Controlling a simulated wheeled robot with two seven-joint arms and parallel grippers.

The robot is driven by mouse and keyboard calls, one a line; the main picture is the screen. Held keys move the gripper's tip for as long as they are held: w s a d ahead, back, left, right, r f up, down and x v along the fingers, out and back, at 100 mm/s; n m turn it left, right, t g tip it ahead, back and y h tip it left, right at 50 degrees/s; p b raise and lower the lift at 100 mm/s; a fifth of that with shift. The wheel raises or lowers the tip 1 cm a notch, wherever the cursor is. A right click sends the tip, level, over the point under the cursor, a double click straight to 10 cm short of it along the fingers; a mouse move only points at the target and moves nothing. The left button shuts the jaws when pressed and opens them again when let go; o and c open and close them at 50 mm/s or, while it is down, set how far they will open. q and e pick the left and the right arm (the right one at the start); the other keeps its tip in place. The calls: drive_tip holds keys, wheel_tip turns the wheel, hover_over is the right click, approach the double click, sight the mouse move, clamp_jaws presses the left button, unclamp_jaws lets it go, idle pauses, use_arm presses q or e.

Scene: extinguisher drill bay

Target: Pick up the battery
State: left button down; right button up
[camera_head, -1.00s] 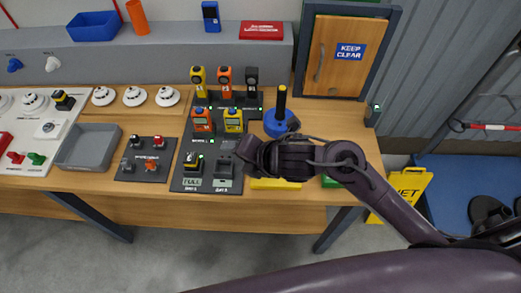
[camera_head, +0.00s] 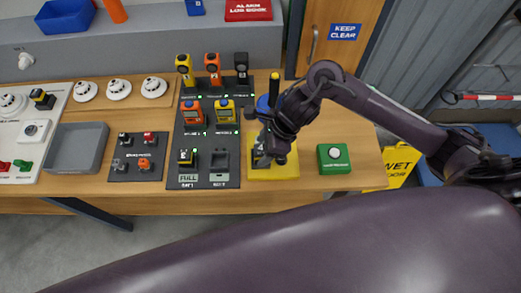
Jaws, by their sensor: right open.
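My right gripper (camera_head: 265,156) is open, to the right of the board, low over a yellow pad (camera_head: 287,171). A dark object (camera_head: 259,162) shows on the pad beside the fingers; the gripper partly hides it and I cannot tell what it is. My left gripper is not in view.
A blue round-based object (camera_head: 262,103) stands behind my right gripper, partly hidden. A green box with a white button (camera_head: 333,158) sits right of the pad. Several handheld meters stand on the charging board. A grey tray (camera_head: 77,149) lies farther left.

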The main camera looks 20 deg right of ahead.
sight(261, 149)
drive_tip(key=shift+a+f, duration=0.25)
drive_tip(key=shift+f, duration=0.3)
drive_tip(key=shift+w+a+f, duration=0.1)
drive_tip(key=shift+f, duration=0.3)
drive_tip(key=c, duration=1.3)
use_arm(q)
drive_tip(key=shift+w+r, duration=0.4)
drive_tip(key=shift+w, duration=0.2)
use_arm(e)
drive_tip(key=shift+o, duration=0.2)
drive_tip(key=shift+w, duration=0.1)
drive_tip(key=shift+r, duration=0.85)
use_arm(q)
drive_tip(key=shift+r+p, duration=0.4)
drive_tip(key=shift+p, duration=0.05)
use_arm(e)
wheel_tip(261, 149, up, 18)
drive_tip(key=shift+r, duration=0.2)
